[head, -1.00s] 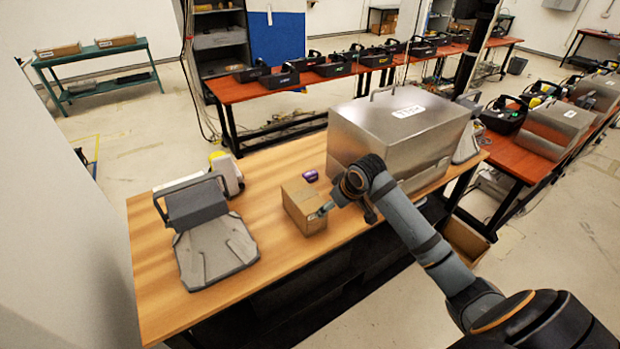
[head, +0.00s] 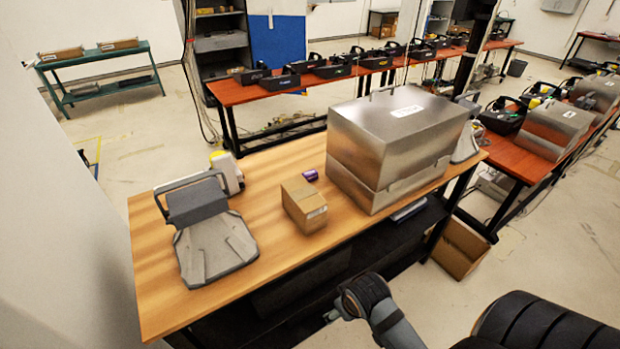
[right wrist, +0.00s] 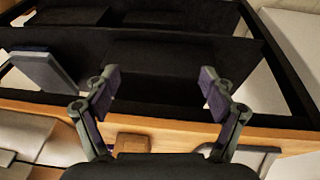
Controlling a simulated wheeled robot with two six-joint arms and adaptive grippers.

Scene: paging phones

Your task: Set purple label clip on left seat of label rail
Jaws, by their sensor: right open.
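The small purple label clip (head: 310,175) lies on the wooden table just behind the cardboard box (head: 304,206), in the head view. The wrist view does not show it clearly. I cannot pick out a label rail or its left seat in either view. My right gripper (head: 335,314) is in front of the table's front edge, well away from the clip. In the right wrist view its fingers (right wrist: 158,88) stand wide apart with nothing between them. My left gripper is in neither view.
A large metal case (head: 400,140) stands right of the clip. A grey stand-like device (head: 214,248) is at the table's left, with a white and yellow item (head: 226,172) behind it. Bare wooden tabletop (head: 262,190) lies between device and box. A dark shelf (right wrist: 180,60) is underneath.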

